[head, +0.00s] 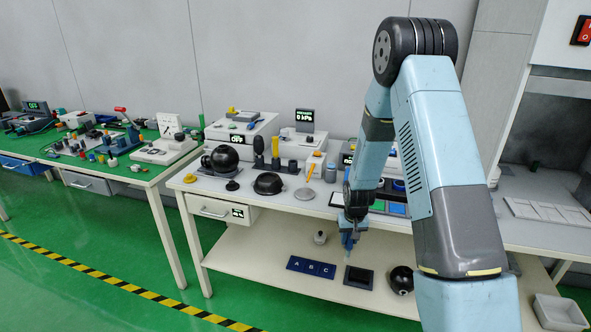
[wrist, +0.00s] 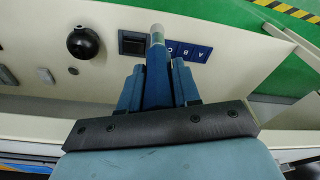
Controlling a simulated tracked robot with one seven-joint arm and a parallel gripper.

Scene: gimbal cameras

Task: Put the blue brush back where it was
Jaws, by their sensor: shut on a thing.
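My gripper (head: 349,238) is low in front of the table, over the lower shelf. In the wrist view, my gripper (wrist: 158,78) is shut on the blue brush (wrist: 157,58), which points away from the wrist with its pale tip outward. In the head view the brush is mostly hidden by the fingers, with only a small pale tip below them. A dark square tray (head: 359,277) lies on the shelf just below the tip, and it also shows in the wrist view (wrist: 132,43). The brush appears apart from it. I cannot tell which spot held the brush before.
On the lower shelf (head: 245,262), a blue plate marked A B C (head: 311,266) lies left of the tray and a black ball (head: 401,280) right of it. A small grey object (head: 320,238) stands behind. The tabletop above is crowded with instruments. The shelf's left part is clear.

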